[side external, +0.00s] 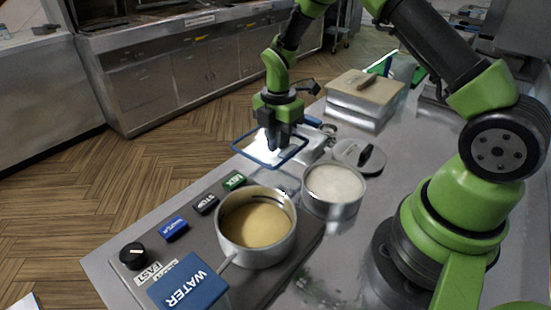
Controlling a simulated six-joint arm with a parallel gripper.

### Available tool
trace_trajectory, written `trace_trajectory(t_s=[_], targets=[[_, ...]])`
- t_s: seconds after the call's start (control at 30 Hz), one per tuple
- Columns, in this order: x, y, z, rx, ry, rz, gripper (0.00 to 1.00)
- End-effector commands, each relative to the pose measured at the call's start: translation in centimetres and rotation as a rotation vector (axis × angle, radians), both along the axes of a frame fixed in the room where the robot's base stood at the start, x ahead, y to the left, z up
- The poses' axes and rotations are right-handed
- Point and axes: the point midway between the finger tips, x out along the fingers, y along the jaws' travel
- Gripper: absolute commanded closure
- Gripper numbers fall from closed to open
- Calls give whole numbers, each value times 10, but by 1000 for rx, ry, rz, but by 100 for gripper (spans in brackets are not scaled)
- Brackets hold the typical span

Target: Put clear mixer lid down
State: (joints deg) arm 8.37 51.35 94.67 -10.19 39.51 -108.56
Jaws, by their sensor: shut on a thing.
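My gripper (277,143) points down over the far part of the counter and is shut on the clear lid. The clear lid (259,152) is a flat see-through panel with a blue rim, held about level, with glare across it. The fingers hide part of its middle. Whether its underside touches the counter I cannot tell. The mixer bowl (257,222), a metal pot of tan batter, stands open nearer the camera, apart from the lid.
A metal pot of white powder (334,184) stands right of the bowl. Behind it lies a round lid with a black handle (359,156). A lidded metal bin (365,90) is at the back. Buttons, a knob (133,256) and a blue WATER box (189,283) are at front left.

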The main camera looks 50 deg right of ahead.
Motion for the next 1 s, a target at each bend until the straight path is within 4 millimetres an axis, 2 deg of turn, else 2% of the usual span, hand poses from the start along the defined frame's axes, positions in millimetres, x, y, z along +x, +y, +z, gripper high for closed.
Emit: trace_trajectory(t_s=[0.4, 0.8, 0.83, 0.9, 0.93, 1.0], targets=[[0, 1, -53, 0, 0, -2, 100], [0, 1, -58, -1, -2, -1, 100], [0, 1, -58, -1, -2, -1, 81], [0, 1, -58, -1, -3, -1, 65], [0, 1, -58, -1, -3, -1, 58], [0, 1, -58, -1, -2, -1, 58]])
